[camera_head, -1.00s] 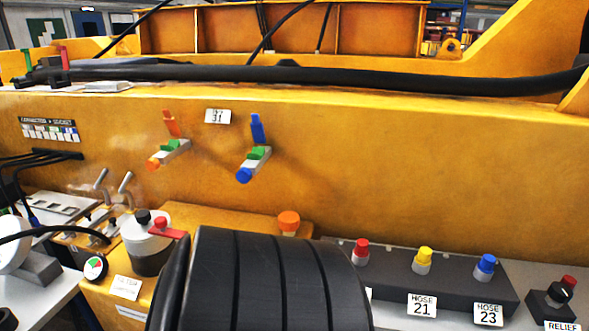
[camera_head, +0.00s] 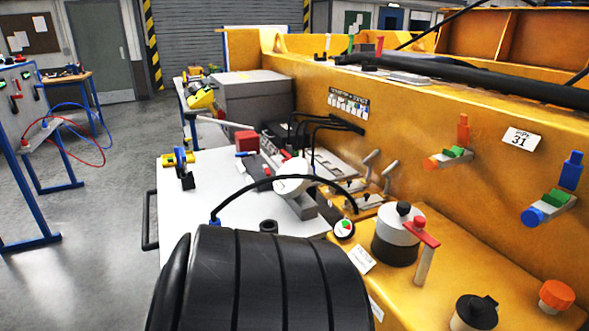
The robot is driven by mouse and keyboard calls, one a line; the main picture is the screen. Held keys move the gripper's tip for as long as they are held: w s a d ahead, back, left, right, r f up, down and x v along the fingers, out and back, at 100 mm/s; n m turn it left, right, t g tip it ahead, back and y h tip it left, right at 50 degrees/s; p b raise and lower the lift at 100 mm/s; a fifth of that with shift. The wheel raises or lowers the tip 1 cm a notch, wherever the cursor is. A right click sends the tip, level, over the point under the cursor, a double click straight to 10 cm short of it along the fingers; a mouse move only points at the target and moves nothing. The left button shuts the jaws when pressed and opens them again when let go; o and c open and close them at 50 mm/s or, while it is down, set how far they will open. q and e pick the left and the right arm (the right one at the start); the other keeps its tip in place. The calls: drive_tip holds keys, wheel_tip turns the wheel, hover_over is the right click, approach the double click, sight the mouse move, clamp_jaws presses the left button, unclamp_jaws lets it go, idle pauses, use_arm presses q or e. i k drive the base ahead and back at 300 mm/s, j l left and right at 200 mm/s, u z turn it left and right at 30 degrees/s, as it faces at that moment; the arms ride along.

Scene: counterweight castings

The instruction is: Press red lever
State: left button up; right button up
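A red lever (camera_head: 423,231) is on the yellow bench at the right, beside a round housing (camera_head: 397,240) with a white upper band and a dark base. The lever's red arm slants down to the right, with a pale post below its outer end. Neither of my grippers is in view. A black ribbed part, apparently mine, fills the lower middle and hides some of the bench.
A small gauge (camera_head: 344,228) and a white label (camera_head: 362,259) lie left of the housing. An orange knob (camera_head: 556,295) and a black cap (camera_head: 477,311) are nearer. A white table (camera_head: 190,217) stands left; open floor (camera_head: 90,215) lies beyond it.

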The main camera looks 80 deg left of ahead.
sight(266, 171)
drive_tip(key=u, duration=1.75)
drive_tip(key=i+j+u, duration=0.35)
drive_tip(key=j+u, duration=0.15)
drive_tip(key=j, duration=0.2)
drive_tip(key=i+j+u, duration=0.25)
drive_tip(key=i+j, duration=0.1)
drive_tip(key=i+l, duration=0.2)
drive_tip(key=l, duration=0.2)
drive_tip(key=u, duration=1.6)
